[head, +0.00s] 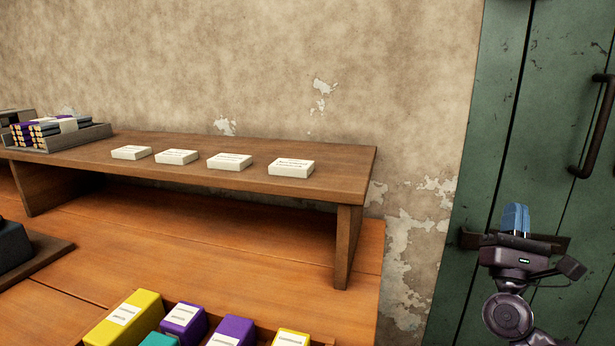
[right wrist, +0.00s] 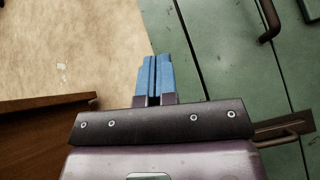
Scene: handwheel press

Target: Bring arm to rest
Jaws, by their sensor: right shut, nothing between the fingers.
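My right gripper (head: 515,219) is raised at the right of the head view, in front of the green door. Its blue fingers point up and are together with nothing between them. The right wrist view shows the same blue fingers (right wrist: 154,78) side by side, with the wall and the door behind them. The gripper touches nothing that I can see. My left gripper is in neither view.
A wooden bench (head: 200,257) carries a raised shelf (head: 345,170) with several white labelled blocks (head: 228,161) and a tray (head: 75,140). Yellow, purple and teal boxes (head: 127,318) stand at the front. The green door (head: 500,120) has a dark handle (head: 594,130).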

